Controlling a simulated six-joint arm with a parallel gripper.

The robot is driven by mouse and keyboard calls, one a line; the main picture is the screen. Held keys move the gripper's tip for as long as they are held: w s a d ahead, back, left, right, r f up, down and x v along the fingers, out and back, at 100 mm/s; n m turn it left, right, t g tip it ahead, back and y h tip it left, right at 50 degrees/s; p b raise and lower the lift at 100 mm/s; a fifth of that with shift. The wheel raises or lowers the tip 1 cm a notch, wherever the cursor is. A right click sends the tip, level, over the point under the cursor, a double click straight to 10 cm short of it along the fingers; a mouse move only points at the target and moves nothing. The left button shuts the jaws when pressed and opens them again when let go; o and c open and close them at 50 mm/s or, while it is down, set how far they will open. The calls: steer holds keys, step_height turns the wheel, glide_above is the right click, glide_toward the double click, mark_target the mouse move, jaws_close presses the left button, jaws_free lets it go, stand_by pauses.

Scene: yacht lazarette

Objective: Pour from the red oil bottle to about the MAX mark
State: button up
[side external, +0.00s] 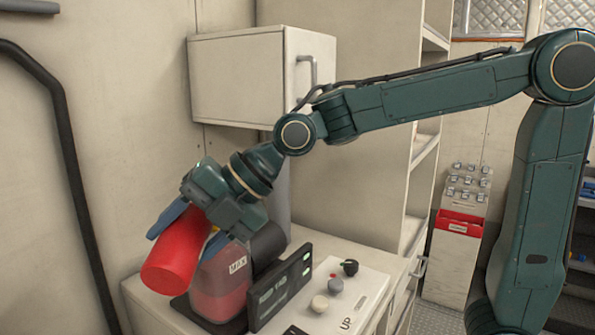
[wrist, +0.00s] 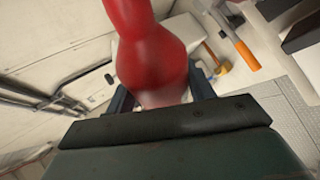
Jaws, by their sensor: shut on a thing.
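The red oil bottle (side external: 172,262) is held tilted in the side external view, beside and partly in front of a clear container (side external: 212,288). My gripper (side external: 182,243) is shut on the bottle, with a blue finger on either side. The bottle also fills the upper middle of the wrist view (wrist: 150,60). The bottle's mouth and any stream are not clearly visible.
A black display panel (side external: 280,288) stands right of the container, with a black cylinder (side external: 268,243) behind. A control plate with knobs (side external: 335,285) lies on the counter. A wall cabinet (side external: 235,80) hangs behind my arm. A black rail (side external: 70,150) runs down the left wall.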

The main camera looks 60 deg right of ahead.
steer(key=shift+w+d+r+n+t+h, duration=0.1)
steer(key=shift+w+d+n+t+h, duration=0.2)
steer(key=shift+h, duration=0.35)
steer(key=shift+w+d+n+t+h, duration=0.1)
steer(key=shift+d+n+t+h, duration=0.2)
steer(key=shift+n+t+h, duration=0.25)
steer(key=s+a+f+n, duration=0.1)
steer(key=s+a+f, duration=0.1)
steer(key=s+a, duration=0.1)
steer(key=s+a+f+n+g+y, duration=0.1)
steer(key=s+a+f, duration=0.1)
steer(key=a, duration=0.3)
steer(key=shift+s+a, duration=0.35)
steer(key=shift+s, duration=0.1)
